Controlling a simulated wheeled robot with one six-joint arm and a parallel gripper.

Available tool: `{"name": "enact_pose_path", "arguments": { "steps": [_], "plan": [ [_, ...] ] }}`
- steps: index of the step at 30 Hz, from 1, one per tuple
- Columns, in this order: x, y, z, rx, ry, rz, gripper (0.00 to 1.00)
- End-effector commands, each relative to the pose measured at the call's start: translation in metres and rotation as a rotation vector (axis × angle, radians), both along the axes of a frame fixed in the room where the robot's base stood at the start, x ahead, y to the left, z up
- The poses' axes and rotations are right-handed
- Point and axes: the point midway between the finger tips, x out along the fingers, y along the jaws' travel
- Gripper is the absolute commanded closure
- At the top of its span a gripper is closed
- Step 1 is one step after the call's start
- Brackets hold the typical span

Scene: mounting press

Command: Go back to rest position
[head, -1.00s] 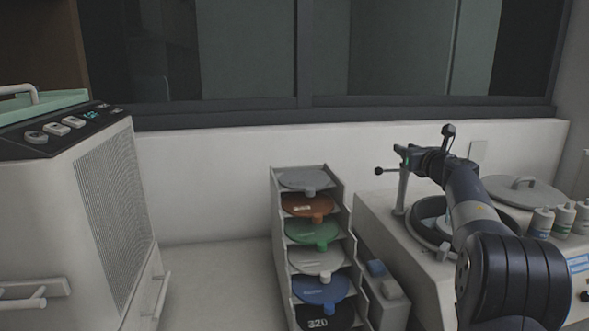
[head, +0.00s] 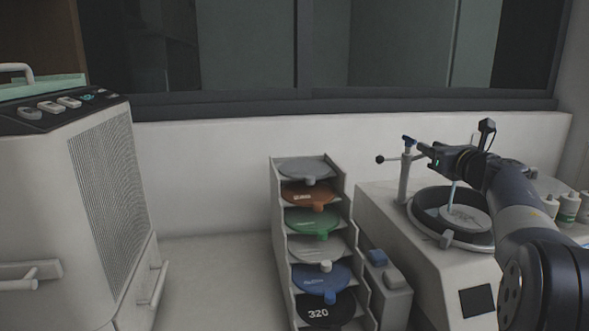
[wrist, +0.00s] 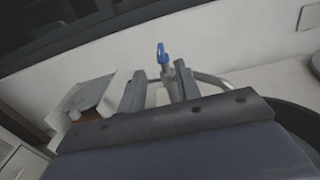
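My arm reaches in from the right in the head view, over the grey machine (head: 375,215) with a round bowl (head: 425,222). My gripper (head: 428,152) is level, just right of the machine's upright tap post (head: 404,178) with its blue lever (head: 410,141). In the wrist view the two fingers of my gripper (wrist: 160,80) stand apart with nothing held between them. The blue lever also shows there (wrist: 161,54), beyond the fingers and in line with the gap. Whether a finger touches it cannot be told.
A rack (head: 279,215) of coloured discs stands left of the machine. A pale disc (head: 467,216) lies in the bowl. Bottles (head: 568,207) stand at the right. A large grey cabinet unit (head: 40,195) is at the left. The counter (head: 205,265) between is clear.

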Motion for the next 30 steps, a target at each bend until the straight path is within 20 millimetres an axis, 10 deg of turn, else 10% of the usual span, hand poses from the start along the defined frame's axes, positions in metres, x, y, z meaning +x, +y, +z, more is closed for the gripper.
{"name": "enact_pose_path", "arguments": {
  "steps": [20, 30],
  "plan": [
    [0.103, 0.023, 0.001, 0.0, 0.003, 0.002, 0.68],
    [0.102, 0.023, -0.001, 0.001, 0.003, -0.178, 0.68]
  ]
}}
